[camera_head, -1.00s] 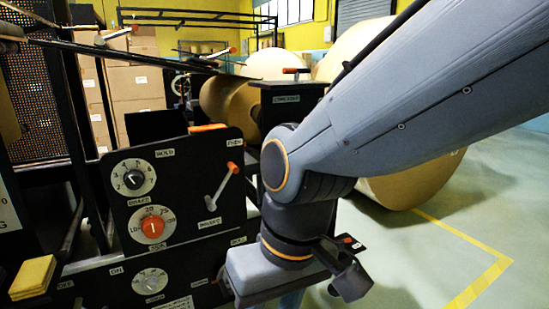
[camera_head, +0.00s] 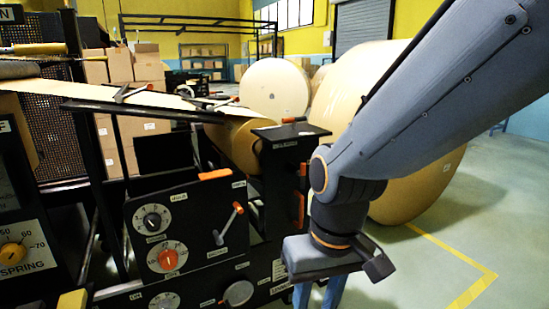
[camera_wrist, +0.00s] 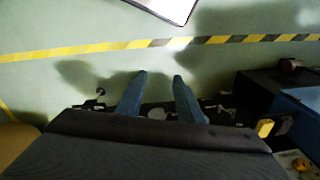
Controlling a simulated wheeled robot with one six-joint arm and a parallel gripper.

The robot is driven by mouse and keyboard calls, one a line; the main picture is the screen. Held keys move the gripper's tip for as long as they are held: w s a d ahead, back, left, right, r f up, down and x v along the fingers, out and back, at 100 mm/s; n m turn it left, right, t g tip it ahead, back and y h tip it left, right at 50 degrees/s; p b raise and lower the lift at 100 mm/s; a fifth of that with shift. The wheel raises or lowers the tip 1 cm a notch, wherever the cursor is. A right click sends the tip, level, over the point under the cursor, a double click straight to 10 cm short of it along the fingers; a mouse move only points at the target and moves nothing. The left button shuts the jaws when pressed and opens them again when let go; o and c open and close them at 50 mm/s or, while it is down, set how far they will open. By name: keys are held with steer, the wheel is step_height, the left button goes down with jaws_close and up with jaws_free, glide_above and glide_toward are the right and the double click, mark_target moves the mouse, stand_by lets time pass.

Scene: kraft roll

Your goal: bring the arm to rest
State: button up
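My arm (camera_head: 420,100) comes in from the upper right of the head view and bends down at the elbow to the wrist. My gripper (camera_head: 318,292) hangs below the wrist, pointing down, with its two blue fingers apart. In the wrist view my gripper (camera_wrist: 160,77) shows both fingers spread, with nothing between them. The fingers look down toward the floor and some dark machine parts. The fingertips are cut off at the bottom of the head view.
A black control panel (camera_head: 187,240) with dials and an orange-tipped lever (camera_head: 229,222) stands just left of my gripper. Large kraft rolls (camera_head: 415,190) stand behind my arm. Pale floor with a yellow line (camera_head: 470,292) is open at right. A striped floor tape (camera_wrist: 150,44) crosses the wrist view.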

steer(key=s+d+r+m+h+p, duration=0.1)
steer(key=s+d+r+m+p, duration=0.1)
steer(key=d+r+p, duration=1)
step_height(320, 180, up, 3)
steer(key=m+p, duration=0.1)
steer(key=p, duration=0.5)
steer(key=shift+s+d+f+p, duration=0.15)
steer(key=shift+d+p, duration=0.15)
steer(key=shift+p, duration=0.05)
